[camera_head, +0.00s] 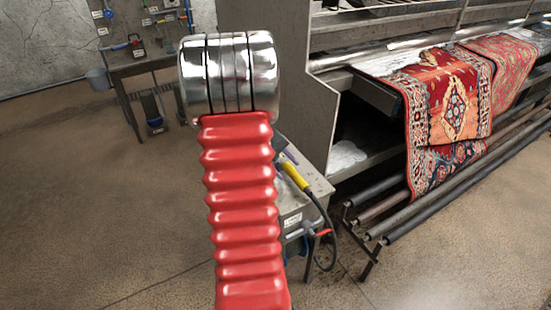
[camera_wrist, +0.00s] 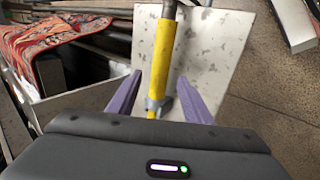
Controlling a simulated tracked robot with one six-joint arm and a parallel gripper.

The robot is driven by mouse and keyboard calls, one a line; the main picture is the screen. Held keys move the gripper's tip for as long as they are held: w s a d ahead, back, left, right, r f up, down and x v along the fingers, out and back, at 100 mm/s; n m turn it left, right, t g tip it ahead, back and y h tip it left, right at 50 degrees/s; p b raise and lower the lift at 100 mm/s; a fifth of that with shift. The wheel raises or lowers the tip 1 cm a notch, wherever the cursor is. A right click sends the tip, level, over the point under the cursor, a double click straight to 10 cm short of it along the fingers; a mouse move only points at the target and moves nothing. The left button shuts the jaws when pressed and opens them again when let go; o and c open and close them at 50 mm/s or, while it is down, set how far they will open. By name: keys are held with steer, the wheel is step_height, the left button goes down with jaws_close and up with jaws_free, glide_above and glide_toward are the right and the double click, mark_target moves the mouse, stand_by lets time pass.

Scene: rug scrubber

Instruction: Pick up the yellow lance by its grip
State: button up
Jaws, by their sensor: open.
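The yellow lance (camera_head: 294,176) lies on a small grey table (camera_head: 318,187) beside the machine, partly hidden behind my red arm in the head view. In the wrist view the yellow lance (camera_wrist: 163,55) runs up and down the picture, with a grey collar near its lower end. My gripper (camera_wrist: 158,82) is open, its two purple fingers on either side of the lance's line. The lance shows between the fingers; I cannot tell how far below them it is. In the head view my gripper is mostly hidden behind my arm.
A large machine with patterned red rugs (camera_head: 452,95) and long rollers (camera_head: 455,180) stands to the right. A dark hose (camera_head: 330,235) hangs off the table's right side. The floor at left is clear.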

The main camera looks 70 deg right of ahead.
mark_target(289, 171)
steer(key=shift+x, duration=1.5)
jaws_close()
